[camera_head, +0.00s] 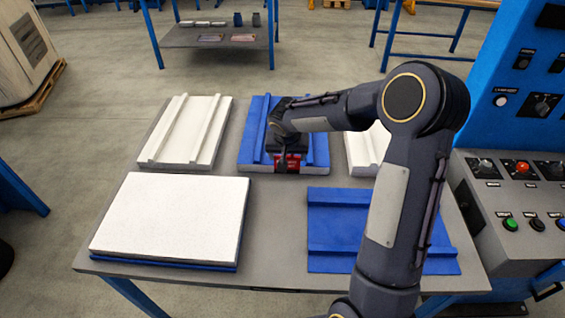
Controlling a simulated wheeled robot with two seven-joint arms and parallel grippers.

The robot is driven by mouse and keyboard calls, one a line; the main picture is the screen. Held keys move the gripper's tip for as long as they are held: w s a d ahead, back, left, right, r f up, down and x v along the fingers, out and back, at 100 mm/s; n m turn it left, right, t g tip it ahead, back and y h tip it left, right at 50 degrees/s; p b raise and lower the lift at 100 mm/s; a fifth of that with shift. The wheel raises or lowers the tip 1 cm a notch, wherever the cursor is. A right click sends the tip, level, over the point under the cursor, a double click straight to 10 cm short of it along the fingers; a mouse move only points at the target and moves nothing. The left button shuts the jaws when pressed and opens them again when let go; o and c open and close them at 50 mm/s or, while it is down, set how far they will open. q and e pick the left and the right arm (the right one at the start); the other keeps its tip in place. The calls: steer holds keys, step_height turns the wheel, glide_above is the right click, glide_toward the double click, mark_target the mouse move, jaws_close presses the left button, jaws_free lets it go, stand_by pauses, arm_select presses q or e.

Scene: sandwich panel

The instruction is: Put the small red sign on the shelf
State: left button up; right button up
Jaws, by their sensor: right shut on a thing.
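The small red sign (288,163) is at the front part of the blue ribbed panel (255,130) in the back middle of the table. My right gripper (283,158) is over that panel, shut on the red sign. The gripper and wrist cover part of the sign, and I cannot tell whether it touches the panel. A shelf (240,41) is the lower board of a blue-framed table in the background, with several small items on it. My left gripper is not in view.
The grey work table (270,230) holds a white ribbed panel (187,132) at back left, a white slab (170,215) at front left, a blue ribbed panel (335,235) at front right and another white panel (360,150). A control console (510,190) stands at right.

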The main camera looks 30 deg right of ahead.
steer(key=shift+w+a+f, duration=0.35)
steer(key=shift+w+f, duration=0.3)
steer(key=shift+f, duration=0.2)
steer(key=shift+w+f, duration=0.1)
steer(key=shift+f, duration=1.55)
steer(key=shift+f+b, duration=0.2)
steer(key=shift+b, duration=0.1)
steer(key=o, duration=1)
steer(key=shift+r, duration=0.1)
